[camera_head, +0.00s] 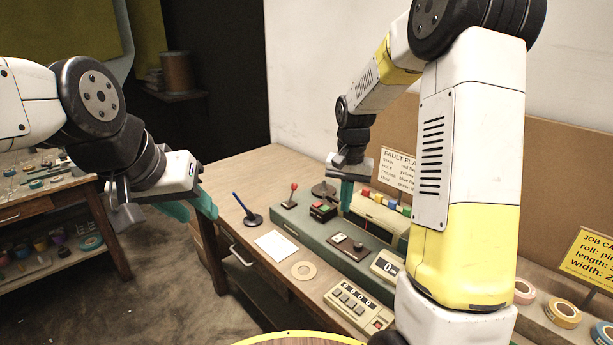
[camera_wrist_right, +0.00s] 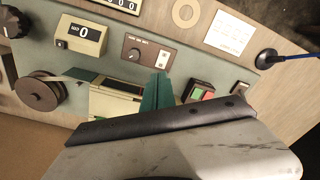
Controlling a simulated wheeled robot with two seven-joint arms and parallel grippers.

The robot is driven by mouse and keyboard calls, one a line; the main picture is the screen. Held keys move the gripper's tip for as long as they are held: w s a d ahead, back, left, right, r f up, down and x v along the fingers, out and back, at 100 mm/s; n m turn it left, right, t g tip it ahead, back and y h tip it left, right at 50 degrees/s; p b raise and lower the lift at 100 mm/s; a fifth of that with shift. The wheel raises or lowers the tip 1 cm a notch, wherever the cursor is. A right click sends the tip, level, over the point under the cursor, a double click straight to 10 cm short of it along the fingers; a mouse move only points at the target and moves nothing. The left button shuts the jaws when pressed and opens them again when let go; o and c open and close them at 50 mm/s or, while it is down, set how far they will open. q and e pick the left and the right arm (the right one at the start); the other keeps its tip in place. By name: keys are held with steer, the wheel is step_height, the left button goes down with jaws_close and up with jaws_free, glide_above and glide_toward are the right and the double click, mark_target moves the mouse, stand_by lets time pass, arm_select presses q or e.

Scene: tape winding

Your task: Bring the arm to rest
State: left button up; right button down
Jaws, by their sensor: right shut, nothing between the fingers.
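My right gripper (camera_head: 347,196) has teal fingers that point down over the green winding machine (camera_head: 287,221), close to a box with red and green buttons (camera_head: 323,210). In the right wrist view its fingers (camera_wrist_right: 157,92) are together with nothing between them, above the machine beside the same button box (camera_wrist_right: 199,92). My left gripper (camera_head: 193,206) hangs off to the left of the table, over the floor, clear of everything. The angle does not show whether its teal fingers are apart.
The wooden table (camera_head: 236,178) carries a pen in a stand (camera_head: 252,218), a white card (camera_head: 276,246), a tape ring (camera_head: 304,270), a keypad box (camera_head: 357,308) and a counter (camera_head: 386,266). Tape rolls (camera_head: 563,313) stand at the right. A shelf bench (camera_head: 60,187) is at the left.

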steer(key=s+a+r+n+t+y, duration=0.1)
steer(key=s+r+n+t, duration=0.1)
steer(key=s+r, duration=0.5)
steer(key=s+a+r+n+t+y, duration=0.1)
steer(key=s+r, duration=0.7)
steer(key=s, duration=0.8)
steer(key=n+t, duration=0.1)
steer(key=t, duration=0.1)
steer(key=shift+n+t, duration=0.3)
steer(key=shift+t, duration=0.1)
steer(key=c, duration=2.1)
jaws_free()
steer(key=shift+r, duration=0.1)
